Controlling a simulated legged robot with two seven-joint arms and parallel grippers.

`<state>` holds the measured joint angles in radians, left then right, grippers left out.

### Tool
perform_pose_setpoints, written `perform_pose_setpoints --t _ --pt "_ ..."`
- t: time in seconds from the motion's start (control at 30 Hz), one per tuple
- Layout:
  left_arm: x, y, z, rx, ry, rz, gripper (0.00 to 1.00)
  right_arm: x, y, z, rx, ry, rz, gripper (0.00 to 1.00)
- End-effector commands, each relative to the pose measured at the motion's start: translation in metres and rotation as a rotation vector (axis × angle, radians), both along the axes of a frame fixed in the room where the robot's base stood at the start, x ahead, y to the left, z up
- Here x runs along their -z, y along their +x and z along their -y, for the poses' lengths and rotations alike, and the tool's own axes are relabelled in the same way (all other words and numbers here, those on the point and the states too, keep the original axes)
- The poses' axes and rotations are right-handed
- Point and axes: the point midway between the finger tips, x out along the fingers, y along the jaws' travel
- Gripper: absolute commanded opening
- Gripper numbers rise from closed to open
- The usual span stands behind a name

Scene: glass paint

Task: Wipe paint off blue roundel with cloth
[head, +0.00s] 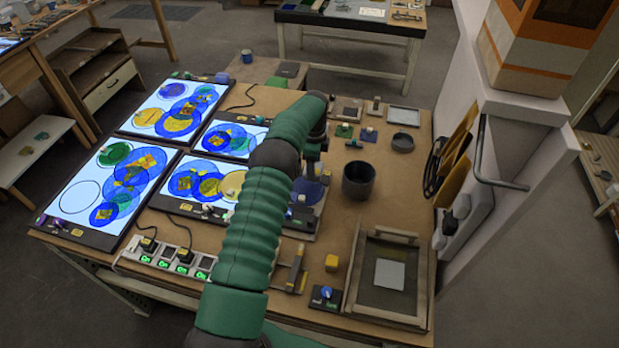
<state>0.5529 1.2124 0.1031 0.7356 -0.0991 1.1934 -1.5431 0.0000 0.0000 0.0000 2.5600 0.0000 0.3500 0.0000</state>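Several blue roundels lie on the lit panels, one on the lower middle panel (182,183) and others on the far left panel (205,94); which one is meant I cannot tell. A blue round piece (308,191) also shows partly behind my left arm. A pale grey square (390,274), perhaps the cloth, lies flat in a framed tray (366,297) at the front right. My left arm reaches over the table, and my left gripper (311,168) points down above the blue round piece. Its fingers are too small and covered to read. My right gripper is out of view.
A dark cup (358,181) stands right of the arm. A power strip (165,262) with green lights runs along the front left. A yellow block (332,263) and a blue-knobbed piece (326,293) sit near the tray. A white post (503,170) borders the right side.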

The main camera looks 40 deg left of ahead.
Motion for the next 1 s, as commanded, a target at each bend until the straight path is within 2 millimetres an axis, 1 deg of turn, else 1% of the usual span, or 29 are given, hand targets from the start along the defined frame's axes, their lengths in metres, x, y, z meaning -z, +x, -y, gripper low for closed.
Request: perform_pose_setpoints --t 0.07,0.17,0.27,0.37,0.6,0.63,0.7,0.87,0.9,1.0 --pt "-0.004 -0.001 0.002 -0.003 0.0 -0.001 0.3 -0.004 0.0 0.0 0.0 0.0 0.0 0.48" --pt "-0.011 -0.006 0.013 -0.013 -0.002 -0.002 0.3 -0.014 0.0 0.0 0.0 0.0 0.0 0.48" --pt "-0.012 -0.01 0.022 -0.022 -0.002 -0.001 0.3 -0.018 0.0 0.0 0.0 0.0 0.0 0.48" --pt "-0.001 -0.01 0.024 -0.026 -0.001 -0.001 0.3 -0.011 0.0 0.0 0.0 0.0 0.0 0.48" --pt "0.044 -0.01 0.023 -0.026 -0.002 -0.002 0.3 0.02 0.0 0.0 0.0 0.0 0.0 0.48" --pt "0.048 -0.01 0.023 -0.026 -0.002 -0.001 0.3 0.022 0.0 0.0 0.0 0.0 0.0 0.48" --pt "0.042 -0.004 0.014 -0.026 0.0 0.002 0.3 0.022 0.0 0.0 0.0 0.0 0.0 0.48" --pt "0.041 0.002 -0.001 -0.027 0.0 0.001 0.3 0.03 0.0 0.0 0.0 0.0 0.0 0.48" --pt "0.035 -0.002 -0.006 -0.027 -0.001 0.0 0.3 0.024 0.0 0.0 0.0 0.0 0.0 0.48" --pt "0.034 -0.015 -0.013 -0.028 -0.002 -0.002 0.3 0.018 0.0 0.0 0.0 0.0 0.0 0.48"
